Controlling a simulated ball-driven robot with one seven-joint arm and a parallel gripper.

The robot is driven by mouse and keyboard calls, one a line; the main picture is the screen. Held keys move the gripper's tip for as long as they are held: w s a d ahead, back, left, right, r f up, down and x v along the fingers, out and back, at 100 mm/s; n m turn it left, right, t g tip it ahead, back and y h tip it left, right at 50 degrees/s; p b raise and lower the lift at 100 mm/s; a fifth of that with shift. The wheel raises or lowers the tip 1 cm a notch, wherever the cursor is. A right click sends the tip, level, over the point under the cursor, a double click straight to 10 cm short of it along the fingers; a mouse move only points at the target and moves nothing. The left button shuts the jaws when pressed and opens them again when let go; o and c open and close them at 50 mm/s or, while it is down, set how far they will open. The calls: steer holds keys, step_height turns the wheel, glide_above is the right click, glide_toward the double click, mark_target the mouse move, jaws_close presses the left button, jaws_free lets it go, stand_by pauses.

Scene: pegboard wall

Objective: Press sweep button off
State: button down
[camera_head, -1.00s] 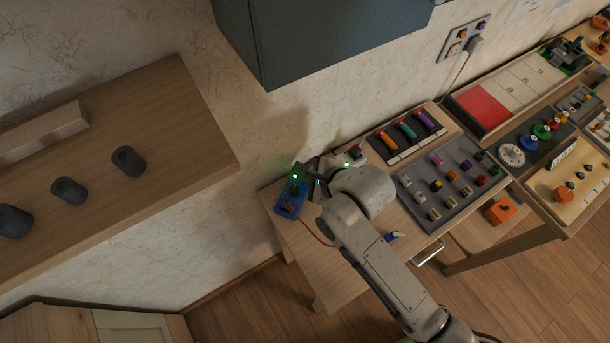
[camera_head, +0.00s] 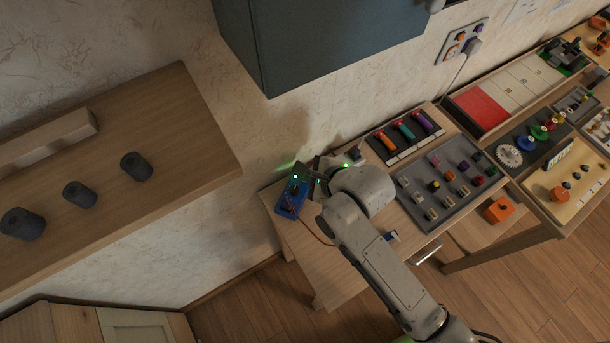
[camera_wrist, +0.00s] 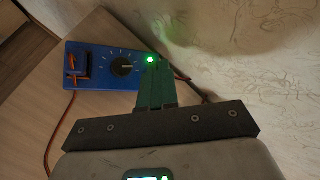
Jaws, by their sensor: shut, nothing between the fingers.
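A blue box (camera_wrist: 98,64) with a black dial and orange-and-black parts lies on the table; it also shows in the head view (camera_head: 291,197). A bright green light (camera_wrist: 151,60) glows at its right end, and it shows in the head view (camera_head: 295,177) too. I cannot tell whether this light is the sweep button. My gripper (camera_wrist: 155,68) is shut and empty, with its tips right beside the green light. I cannot tell whether they touch it. In the head view, my gripper (camera_head: 318,177) is at the box's upper right and partly hides that area.
A grey panel of small blocks (camera_head: 438,216) and a tray with coloured handles (camera_head: 422,149) lie to the right. A dark wall cabinet (camera_head: 325,40) hangs above. The wall is close behind the box. A wooden shelf (camera_head: 170,110) with dark cylinders is at left.

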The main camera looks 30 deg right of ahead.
mark_target(307, 184)
step_height(307, 184, up, 6)
steer(key=p, duration=0.6)
steer(key=shift+p, duration=0.35)
